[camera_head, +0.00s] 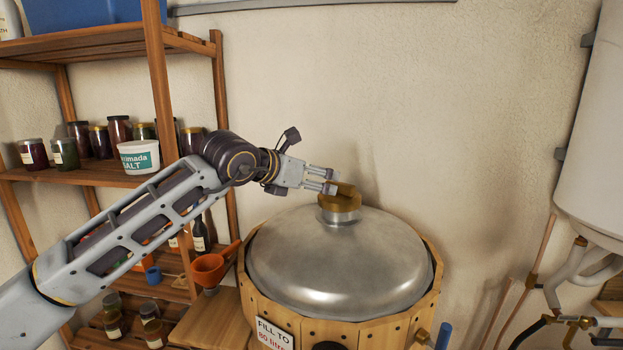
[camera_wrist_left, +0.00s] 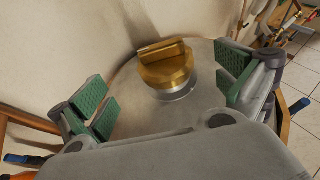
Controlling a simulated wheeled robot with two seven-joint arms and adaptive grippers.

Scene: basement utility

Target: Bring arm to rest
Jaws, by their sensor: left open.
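My left arm comes in from the left in the head view. My left gripper (camera_head: 332,180) is at the brass knob (camera_head: 345,196) on top of the domed metal lid (camera_head: 340,262). In the left wrist view my left gripper (camera_wrist_left: 165,95) is open, with its green-padded fingers wide apart. The brass knob (camera_wrist_left: 165,65) shows between and beyond the fingers, with clear space on both sides. The lid (camera_wrist_left: 205,108) lies below it, partly hidden by the gripper body. The lid sits on a round wooden tub (camera_head: 375,332). My right gripper is not in view.
A wooden shelf (camera_head: 160,90) with jars and a salt tub (camera_head: 139,156) stands at the left, behind my arm. An orange funnel-like vessel (camera_head: 208,268) is left of the tub. A white tank (camera_head: 597,140) and pipes (camera_head: 575,275) are at the right. Bare wall is behind the lid.

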